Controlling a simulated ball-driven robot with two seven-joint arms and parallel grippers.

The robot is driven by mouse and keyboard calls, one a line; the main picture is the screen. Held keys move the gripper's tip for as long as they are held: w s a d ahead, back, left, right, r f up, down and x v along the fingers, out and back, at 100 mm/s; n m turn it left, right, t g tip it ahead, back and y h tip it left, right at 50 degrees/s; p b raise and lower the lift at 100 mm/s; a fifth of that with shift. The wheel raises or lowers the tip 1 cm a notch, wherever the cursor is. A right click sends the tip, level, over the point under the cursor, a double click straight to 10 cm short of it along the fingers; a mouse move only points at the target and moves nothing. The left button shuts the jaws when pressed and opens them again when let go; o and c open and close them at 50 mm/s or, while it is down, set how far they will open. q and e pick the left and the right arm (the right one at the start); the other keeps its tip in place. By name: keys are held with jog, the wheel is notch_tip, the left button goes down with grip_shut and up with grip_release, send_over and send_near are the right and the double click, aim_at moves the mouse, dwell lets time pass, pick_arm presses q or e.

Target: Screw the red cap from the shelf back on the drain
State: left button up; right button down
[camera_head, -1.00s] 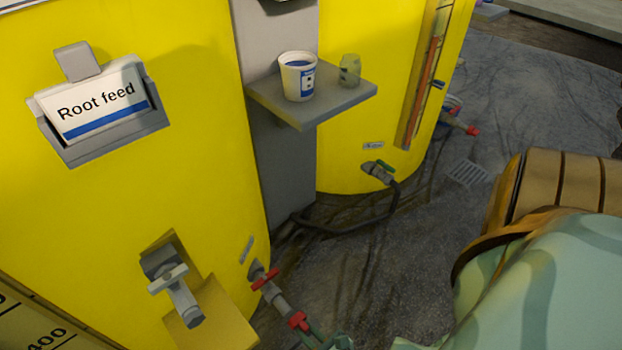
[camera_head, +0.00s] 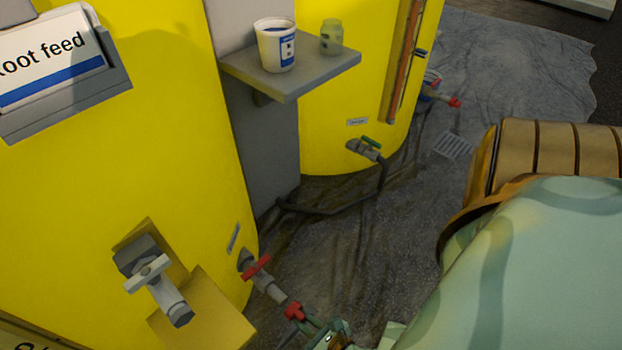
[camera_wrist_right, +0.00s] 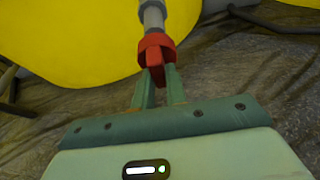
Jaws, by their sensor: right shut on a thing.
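The red cap (camera_head: 293,311) is at the lower end of the grey drain pipe (camera_head: 271,291), which comes out of the near yellow tank. My right gripper (camera_head: 314,326) is shut on the cap from below right. In the right wrist view the fingers (camera_wrist_right: 158,92) of my right gripper grip the lower part of the red cap (camera_wrist_right: 156,50). The cap's upper rim meets the grey drain pipe (camera_wrist_right: 153,16), in line with it. I cannot tell how far the thread is engaged. My left gripper is out of view.
A red valve handle (camera_head: 257,268) sits on the drain above the cap. A grey tap (camera_head: 153,279) with a pale handle juts out to its left. The grey shelf (camera_head: 300,84) holds a white cup (camera_head: 276,46) and a greenish jar (camera_head: 331,37). A black hose (camera_head: 335,211) lies behind.

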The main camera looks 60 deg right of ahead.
jog(key=shift+w, duration=0.1)
dwell(0.3)
jog(key=shift+w+d, duration=0.1)
jog(key=shift+w, duration=0.25)
jog(key=shift+w+d, duration=0.15)
jog(key=shift+w, duration=0.5)
dwell(2.1)
jog(key=m+y, duration=0.2)
jog(key=m, duration=0.1)
jog(key=shift+t, duration=0.4)
dwell(0.4)
jog(key=c, duration=0.9)
grip_release()
jog(key=shift+o, duration=0.2)
